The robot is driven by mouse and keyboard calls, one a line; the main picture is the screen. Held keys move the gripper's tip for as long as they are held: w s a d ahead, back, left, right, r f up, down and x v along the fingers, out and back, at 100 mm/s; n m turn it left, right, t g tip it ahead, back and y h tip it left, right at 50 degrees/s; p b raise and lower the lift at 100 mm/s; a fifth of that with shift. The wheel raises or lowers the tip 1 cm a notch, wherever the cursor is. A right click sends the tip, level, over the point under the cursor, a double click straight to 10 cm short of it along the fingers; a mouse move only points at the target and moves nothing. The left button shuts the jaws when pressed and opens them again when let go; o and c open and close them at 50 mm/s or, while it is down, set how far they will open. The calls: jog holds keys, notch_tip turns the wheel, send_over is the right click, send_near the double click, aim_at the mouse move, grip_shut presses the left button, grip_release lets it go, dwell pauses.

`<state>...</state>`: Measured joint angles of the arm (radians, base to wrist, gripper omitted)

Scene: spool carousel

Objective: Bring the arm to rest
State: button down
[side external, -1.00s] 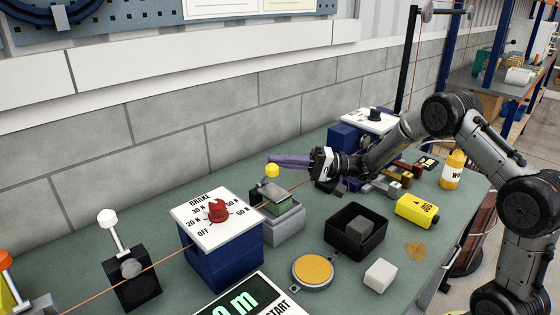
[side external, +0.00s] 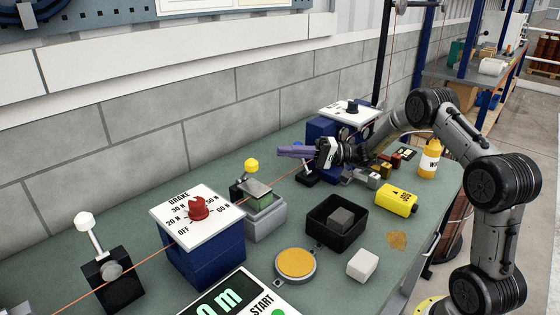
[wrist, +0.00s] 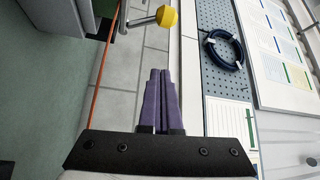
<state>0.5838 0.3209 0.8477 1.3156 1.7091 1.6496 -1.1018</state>
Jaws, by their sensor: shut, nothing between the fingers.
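My gripper (side external: 298,152) has long purple fingers, closed together with nothing between them. In the side external view it hovers above the green bench (side external: 225,160), level and pointing left, to the right of a yellow-knobbed lever (side external: 252,165). In the wrist view the closed fingers (wrist: 160,90) point toward the grey wall, and the yellow knob (wrist: 167,16) shows beyond their tips. The fingers appear clear of the lever.
An orange line (side external: 150,258) runs across the bench. A blue brake box (side external: 205,262), black bin (side external: 337,236), yellow round button (side external: 295,263), white block (side external: 362,265), yellow can (side external: 396,200) and yellow bottle (side external: 429,159) stand around. Open bench lies between them.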

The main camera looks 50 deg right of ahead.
jog(key=s+a+r+n+g+y, duration=0.1)
jog(key=s+a+r+n+g, duration=0.15)
jog(key=a+r, duration=0.35)
jog(key=s+a+r+n+g+y, duration=0.1)
jog(key=s+a+r+n+g, duration=0.1)
jog(key=a+r+n+g, duration=0.3)
jog(key=s+a+r+n+g+h, duration=0.1)
jog(key=s+a+r+h, duration=0.1)
jog(key=s+a, duration=0.4)
jog(key=s+a+r+n+g+h, duration=0.1)
jog(key=s+a+h, duration=0.25)
jog(key=s, duration=0.45)
jog(key=s+d+f+h, duration=0.1)
jog(key=s+f+h, duration=0.2)
jog(key=s, duration=0.3)
jog(key=s+d+f+h, duration=0.2)
jog(key=s+h, duration=0.1)
jog(key=s, duration=0.3)
jog(key=s+d+f+m+t+h, duration=0.3)
jog(key=d+f+h, duration=0.3)
jog(key=d, duration=0.4)
jog(key=shift+d+m, duration=0.4)
jog(key=shift+m, duration=0.15)
